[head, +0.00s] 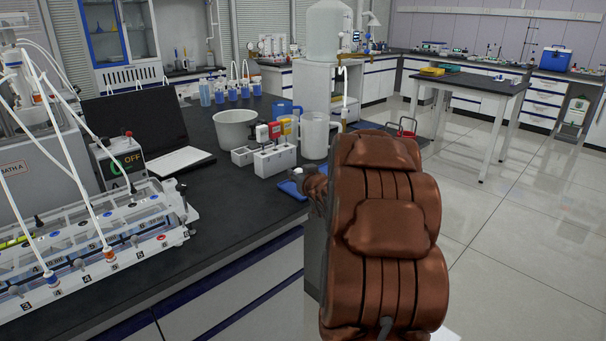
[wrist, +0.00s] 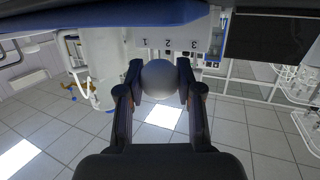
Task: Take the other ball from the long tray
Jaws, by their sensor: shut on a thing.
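In the wrist view a smooth pale grey ball (wrist: 160,79) sits between the two dark fingers of my gripper (wrist: 159,72), with a finger touching each side. A blue tray (head: 290,189) lies on the dark bench in the head view, just left of my arm. In the head view my brown arm hides most of the gripper. A small whitish round thing, seemingly the ball, shows at the gripper end above the tray. A dark blue band (wrist: 90,22) crosses the top of the wrist view.
A white rack (head: 274,160) with coloured-top items, a white jug (head: 314,136) and a grey-white bowl (head: 236,127) stand close behind the tray. A laptop (head: 140,130) and a tube-fitted bath (head: 100,240) are on the left.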

